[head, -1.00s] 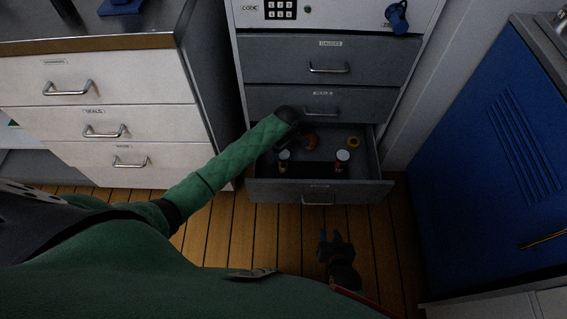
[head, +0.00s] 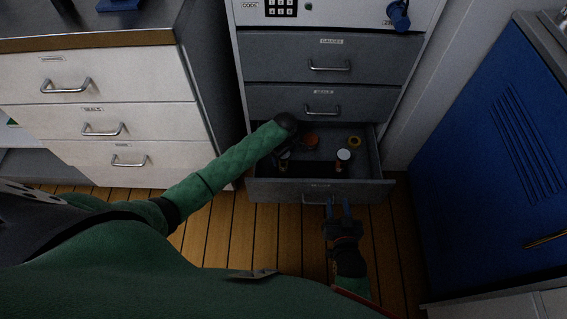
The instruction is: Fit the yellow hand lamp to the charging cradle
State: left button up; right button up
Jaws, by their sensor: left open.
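No object in the head view is plainly a hand lamp or a charging cradle. A small yellow round item (head: 354,142) lies at the back right of the open drawer (head: 262,190); I cannot tell what it is. A blue piece (head: 118,5) on the left counter is cut off by the top edge. My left gripper (head: 284,158) is open and reaches down into the drawer's left part, dark and partly hidden by its wrist. My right gripper (head: 339,204) is open, with its blue fingers pointing at the drawer front near the right end of its handle (head: 316,199).
The drawer also holds an orange-red item (head: 311,140) and a white-topped container (head: 343,155). Shut grey drawers (head: 280,58) stand above it. White drawers (head: 150,70) are at left, a blue cabinet (head: 475,150) at right. The wooden floor (head: 225,235) is free in front.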

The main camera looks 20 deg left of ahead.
aim_at(284, 163)
pick_arm(q)
notch_tip(284, 163, down, 4)
jog(key=shift+r+b, duration=0.25)
jog(key=shift+b, duration=0.2)
jog(key=c, duration=1.2)
pick_arm(e)
notch_tip(284, 163, up, 10)
jog(key=w+t, duration=0.2)
jog(key=t, duration=0.1)
jog(key=shift+w+t+y, duration=0.25)
jog(key=shift+t+y, duration=0.05)
